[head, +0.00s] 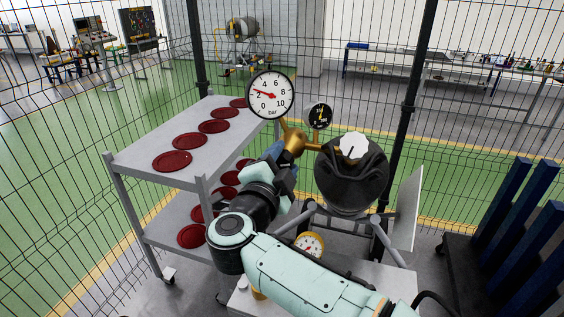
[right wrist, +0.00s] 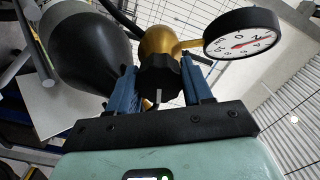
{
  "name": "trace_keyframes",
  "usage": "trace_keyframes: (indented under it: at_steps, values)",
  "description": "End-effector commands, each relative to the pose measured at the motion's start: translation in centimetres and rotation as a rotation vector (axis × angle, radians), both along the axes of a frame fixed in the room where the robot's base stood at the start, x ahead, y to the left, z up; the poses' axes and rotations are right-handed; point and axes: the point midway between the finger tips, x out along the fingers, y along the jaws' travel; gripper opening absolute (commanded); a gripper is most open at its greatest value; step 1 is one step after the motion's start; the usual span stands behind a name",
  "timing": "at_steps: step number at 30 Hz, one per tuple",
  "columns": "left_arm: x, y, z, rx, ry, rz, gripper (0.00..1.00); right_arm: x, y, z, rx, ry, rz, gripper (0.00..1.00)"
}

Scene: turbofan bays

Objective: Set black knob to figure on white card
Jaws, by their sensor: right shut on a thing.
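The black knob (right wrist: 160,76) sits between the blue fingers of my right gripper (right wrist: 161,80) in the right wrist view, with a light mark on its side. My right gripper (head: 284,160) is shut on it below the brass regulator (head: 295,140); in the head view the fingers hide the knob. The white-faced bar gauge (head: 270,95) has its red needle between 2 and 4. A small black gauge (head: 319,116) stands beside it. A white panel (head: 408,210) at the right is seen at a steep angle; no figure is readable on it. My left gripper is out of view.
The black cylinder (head: 350,185) with a white top stands right of the regulator. A grey shelf trolley (head: 140,157) with several dark red discs is at the left. Wire fencing with a black post (head: 412,95) stands behind. Blue uprights (head: 515,190) are at the right.

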Motion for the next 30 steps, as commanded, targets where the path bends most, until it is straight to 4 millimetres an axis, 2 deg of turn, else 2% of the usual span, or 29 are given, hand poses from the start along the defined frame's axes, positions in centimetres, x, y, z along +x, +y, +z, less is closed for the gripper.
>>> trace_keyframes:
  at_steps: [1, 2, 3, 4, 13, 17, 30]
  values:
    - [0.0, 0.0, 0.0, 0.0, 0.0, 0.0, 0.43, 0.0, -0.1, 0.2, 0.001, -0.004, -0.002, 0.2]
    - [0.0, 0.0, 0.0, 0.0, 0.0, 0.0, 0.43, 0.0, -0.1, 0.2, 0.001, -0.004, -0.002, 0.57]
    - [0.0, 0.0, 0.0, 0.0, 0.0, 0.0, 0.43, 0.0, -0.1, 0.2, 0.001, -0.004, -0.002, 0.7]
    - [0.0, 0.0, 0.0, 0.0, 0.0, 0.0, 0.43, 0.0, -0.1, 0.2, 0.0, -0.003, -0.002, 0.73]
    - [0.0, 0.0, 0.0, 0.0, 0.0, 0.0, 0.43, -0.1, 0.0, 0.1, 0.0, -0.001, 0.0, 0.73]
    - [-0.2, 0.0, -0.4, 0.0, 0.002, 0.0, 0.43, -1.2, 0.4, 0.0, 0.0, 0.0, 0.002, 0.73]
    - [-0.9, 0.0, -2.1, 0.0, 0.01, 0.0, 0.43, -10.0, 3.3, 0.0, 0.0, -0.002, 0.003, 0.73]
